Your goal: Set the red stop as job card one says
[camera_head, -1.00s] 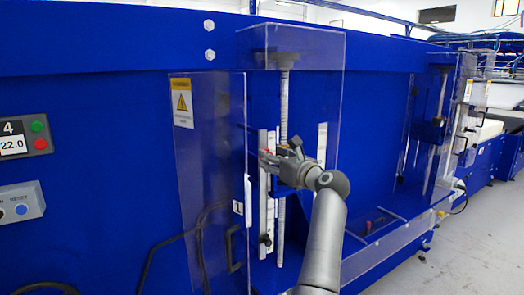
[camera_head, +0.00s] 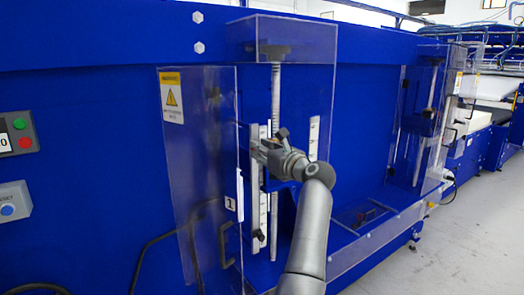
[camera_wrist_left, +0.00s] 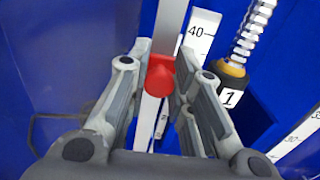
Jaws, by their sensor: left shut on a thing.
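The red stop (camera_wrist_left: 160,75) shows in the left wrist view between my left gripper's fingers (camera_wrist_left: 160,80), which are closed on it. It sits on a pale vertical rail (camera_wrist_left: 169,25). Beside it is a white scale (camera_wrist_left: 203,30) marked 40. In the head view my left gripper (camera_head: 260,150) is at the upper part of the rail (camera_head: 254,210), inside the bay marked 1, and hides the stop. My right gripper is out of view. No job card can be made out.
A clear guard door (camera_head: 200,130) stands open left of my arm, with a clear cover (camera_head: 290,40) above. A threaded spindle (camera_head: 276,100) runs just right of the rail; the carriage label 1 (camera_wrist_left: 231,97) is close to my fingers. A second guarded bay (camera_head: 425,120) lies right.

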